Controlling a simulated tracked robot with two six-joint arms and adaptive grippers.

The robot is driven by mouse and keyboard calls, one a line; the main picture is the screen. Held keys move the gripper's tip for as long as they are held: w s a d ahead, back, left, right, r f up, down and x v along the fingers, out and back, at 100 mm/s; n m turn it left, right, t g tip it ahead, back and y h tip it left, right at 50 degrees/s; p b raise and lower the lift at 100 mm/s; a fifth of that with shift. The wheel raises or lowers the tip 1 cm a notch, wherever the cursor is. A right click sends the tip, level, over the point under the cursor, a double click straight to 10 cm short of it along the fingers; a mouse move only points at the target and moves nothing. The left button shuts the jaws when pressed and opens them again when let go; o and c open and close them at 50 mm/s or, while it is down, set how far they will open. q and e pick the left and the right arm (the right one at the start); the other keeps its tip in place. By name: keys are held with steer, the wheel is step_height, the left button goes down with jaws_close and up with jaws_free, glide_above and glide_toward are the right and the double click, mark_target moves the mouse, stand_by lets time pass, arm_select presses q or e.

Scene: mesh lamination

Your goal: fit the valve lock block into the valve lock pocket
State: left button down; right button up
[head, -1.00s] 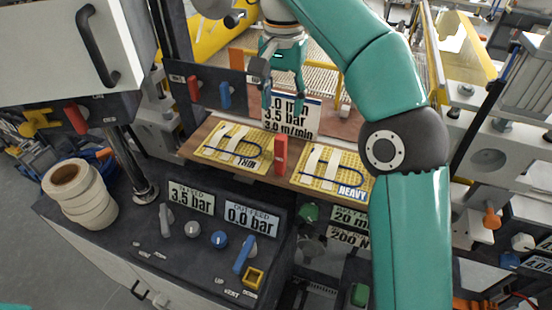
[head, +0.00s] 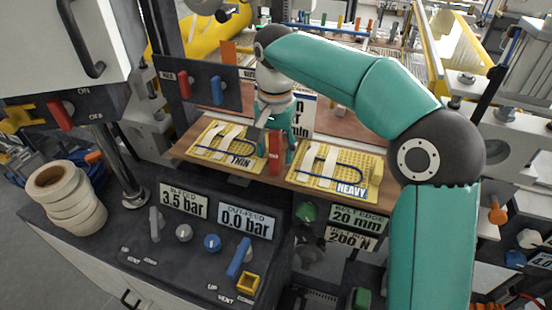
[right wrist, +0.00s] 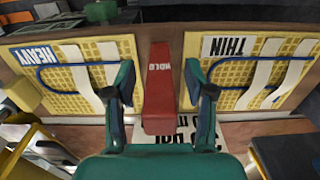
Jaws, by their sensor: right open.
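The red block (head: 276,152), which I take for the valve lock block, stands upright on the brown board between the THIN and HEAVY panels. In the right wrist view the red block (right wrist: 159,88) bears the lettering "HOLD". My right gripper (head: 277,147) is down at it; in the right wrist view the open fingers (right wrist: 163,95) stand one on each side, with gaps between them and the block. A hollow yellow square frame (head: 248,283), apparently the valve lock pocket, is on the dark console near the front, below a blue lever (head: 239,258). My left gripper is out of view.
The yellow THIN panel (head: 224,151) and HEAVY panel (head: 325,171) flank the block closely. Label plates reading 3.5 bar (head: 184,201) and 0.0 bar (head: 247,221) stand behind the console knobs. White tape rolls (head: 64,197) are stacked at the left.

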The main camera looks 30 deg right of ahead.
steer(key=shift+f, duration=0.4)
jaws_close()
steer(key=shift+r, duration=0.15)
